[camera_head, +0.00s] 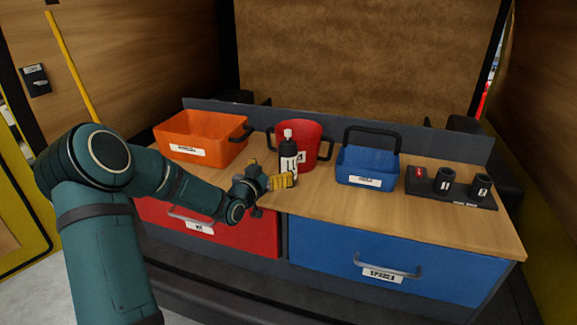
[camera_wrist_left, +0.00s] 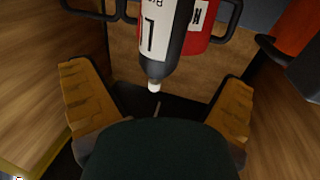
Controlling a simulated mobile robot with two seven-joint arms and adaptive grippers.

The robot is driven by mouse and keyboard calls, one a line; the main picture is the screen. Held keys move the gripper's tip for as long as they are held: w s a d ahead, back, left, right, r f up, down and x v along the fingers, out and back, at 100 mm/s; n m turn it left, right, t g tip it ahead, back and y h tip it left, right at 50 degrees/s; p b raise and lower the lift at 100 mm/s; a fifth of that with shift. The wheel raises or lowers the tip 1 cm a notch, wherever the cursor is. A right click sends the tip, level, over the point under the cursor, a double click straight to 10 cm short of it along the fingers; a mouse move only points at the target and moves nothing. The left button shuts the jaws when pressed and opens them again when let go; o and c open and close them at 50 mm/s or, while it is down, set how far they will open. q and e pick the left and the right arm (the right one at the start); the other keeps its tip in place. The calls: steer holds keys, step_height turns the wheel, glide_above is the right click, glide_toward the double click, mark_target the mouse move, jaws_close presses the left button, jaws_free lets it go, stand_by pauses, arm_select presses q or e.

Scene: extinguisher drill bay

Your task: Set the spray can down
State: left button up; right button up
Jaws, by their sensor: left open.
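The spray can (camera_head: 289,161) is black with a white label and a white nozzle. It stands upright on the wooden worktop, in front of the red bucket; its foot is partly hidden by a yellow finger. My left gripper (camera_head: 268,174) is open, just in front and to the left of the can's lower part. In the left wrist view the can (camera_wrist_left: 166,38) shows at the top, beyond the gap between the spread yellow fingers of the left gripper (camera_wrist_left: 160,80), and nothing is clamped. My right gripper is not seen.
The red bucket (camera_head: 312,140) with black handles stands close behind the can. An orange bin (camera_head: 195,151) is to the left. A blue basket (camera_head: 366,180) and a dark holder (camera_head: 424,188) with black cups are to the right. Bare worktop (camera_head: 320,197) lies right of the can.

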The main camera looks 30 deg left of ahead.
mark_target(283, 162)
arm_select(q)
steer(key=w, duration=0.5)
steer(key=shift+f, duration=0.25)
steer(key=shift+w+a+r+b, duration=0.1)
steer(key=shift+w+r+b, duration=0.1)
steer(key=shift+w, duration=1.3)
steer(key=shift+w+a+r+b, duration=0.1)
steer(key=shift+w+r+b, duration=0.05)
steer(key=shift+w, duration=1.3)
steer(key=c, duration=1.5)
